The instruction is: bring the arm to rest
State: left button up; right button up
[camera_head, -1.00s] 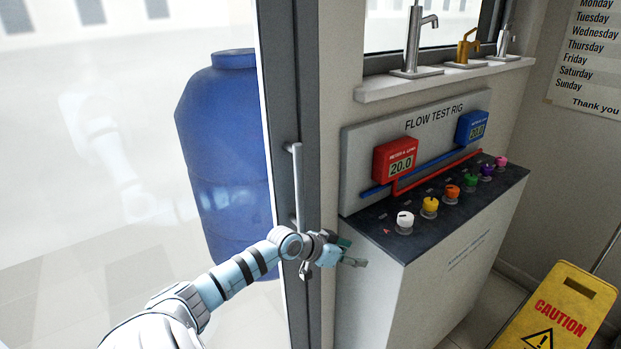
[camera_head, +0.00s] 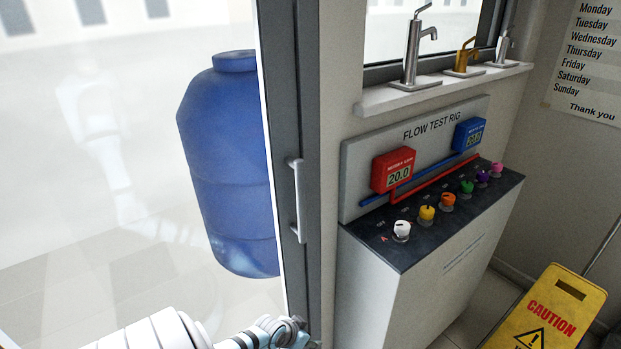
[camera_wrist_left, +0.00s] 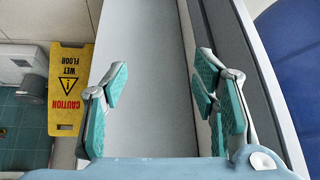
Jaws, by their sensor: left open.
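My left arm (camera_head: 165,333) comes in low at the bottom of the head view, with only its upper links and wrist (camera_head: 275,331) showing; the fingers are cut off or hidden there. In the left wrist view my left gripper (camera_wrist_left: 160,95) is open, its green finger pads wide apart with nothing between them. The side of the white flow test rig cabinet (camera_wrist_left: 150,70) lies beyond the fingers. My right gripper is in neither view.
A glass door with a grey handle (camera_head: 297,200) stands close by the arm. The flow test rig (camera_head: 430,150) carries several coloured knobs. A blue tank (camera_head: 228,165) is behind the glass. A yellow caution sign (camera_head: 548,312) stands at the right, and also shows in the wrist view (camera_wrist_left: 70,90).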

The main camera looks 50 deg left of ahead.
pick_arm(q)
jog(key=shift+s+a+f, duration=0.1)
jog(key=shift+f, duration=0.1)
dwell(0.3)
